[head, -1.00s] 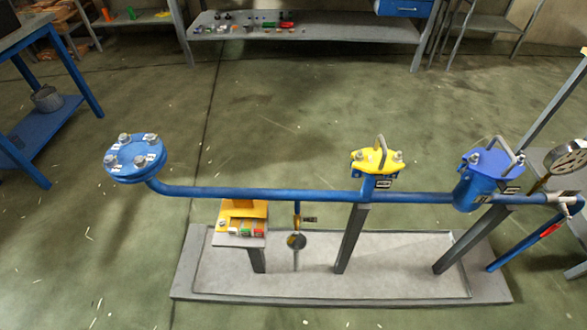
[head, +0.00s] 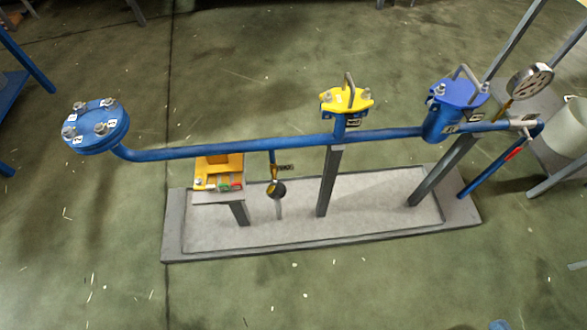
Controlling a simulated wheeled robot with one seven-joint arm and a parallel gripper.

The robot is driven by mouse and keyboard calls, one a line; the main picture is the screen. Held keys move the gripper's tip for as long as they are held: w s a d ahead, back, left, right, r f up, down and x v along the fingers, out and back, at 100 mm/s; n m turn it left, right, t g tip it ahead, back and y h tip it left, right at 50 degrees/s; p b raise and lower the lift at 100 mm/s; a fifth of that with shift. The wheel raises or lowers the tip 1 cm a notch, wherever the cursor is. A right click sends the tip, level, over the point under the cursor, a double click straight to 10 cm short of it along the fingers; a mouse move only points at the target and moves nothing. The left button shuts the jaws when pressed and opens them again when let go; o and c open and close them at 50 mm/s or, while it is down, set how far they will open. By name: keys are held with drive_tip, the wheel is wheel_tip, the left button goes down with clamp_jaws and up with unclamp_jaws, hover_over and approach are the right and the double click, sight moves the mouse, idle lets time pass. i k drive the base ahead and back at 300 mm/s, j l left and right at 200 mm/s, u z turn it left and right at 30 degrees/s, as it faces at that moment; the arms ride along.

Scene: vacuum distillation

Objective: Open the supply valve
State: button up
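A blue pipe rig stands over a grey base. No label I can read marks the supply valve. A red part (head: 513,154) sits on the sloping blue pipe at the right end; I cannot tell whether it is a valve handle. A small fitting (head: 284,168) with a dark handle-like piece hangs under the horizontal pipe (head: 225,150), above a dark round part (head: 276,190). A yellow-lidded vessel (head: 346,99) and a blue-lidded vessel (head: 457,93) stand on the line. My gripper is not in view.
A bolted blue flange (head: 96,126) ends the pipe at left. A round gauge (head: 530,81) and a pale tank (head: 565,128) stand at right. The raised grey base (head: 330,245) borders open green floor in front.

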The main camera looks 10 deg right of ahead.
sight(514, 153)
drive_tip(key=i+l, duration=0.15)
drive_tip(key=l, duration=0.25)
drive_tip(key=i+l, duration=0.1)
drive_tip(key=l, duration=0.3)
drive_tip(key=i+l+z, duration=0.1)
drive_tip(key=l, duration=0.3)
drive_tip(key=i+l, duration=0.15)
drive_tip(key=l, duration=0.25)
